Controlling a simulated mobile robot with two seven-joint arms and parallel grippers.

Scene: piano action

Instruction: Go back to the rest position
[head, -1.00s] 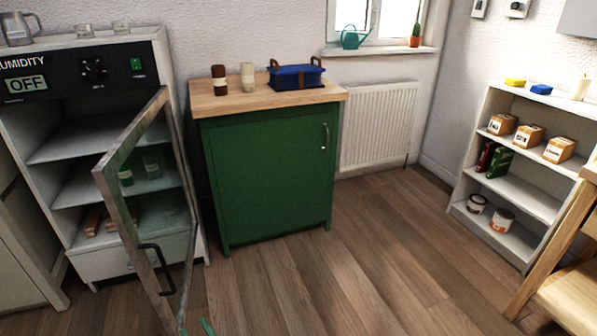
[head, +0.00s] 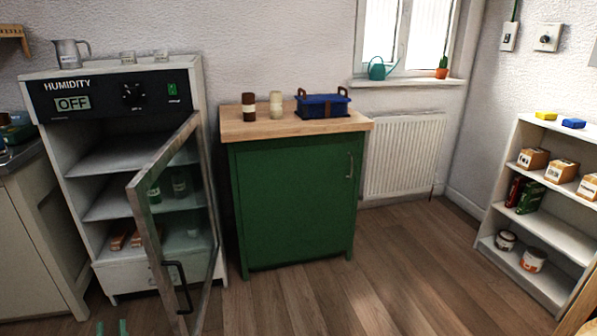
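My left gripper (head: 112,328) shows only as two green fingertips at the bottom left edge of the head view. The fingertips are apart with nothing seen between them, so it is open. It is in front of the humidity cabinet (head: 75,178), to the left of the cabinet's open glass door (head: 150,232). The rest of the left arm is out of view. My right gripper is not in view.
The cabinet door stands swung out into the room. A green cupboard (head: 295,205) with a wooden top stands right of it, near a radiator (head: 405,155). A white shelf (head: 548,225) stands at right. Wooden floor (head: 390,275) between is clear.

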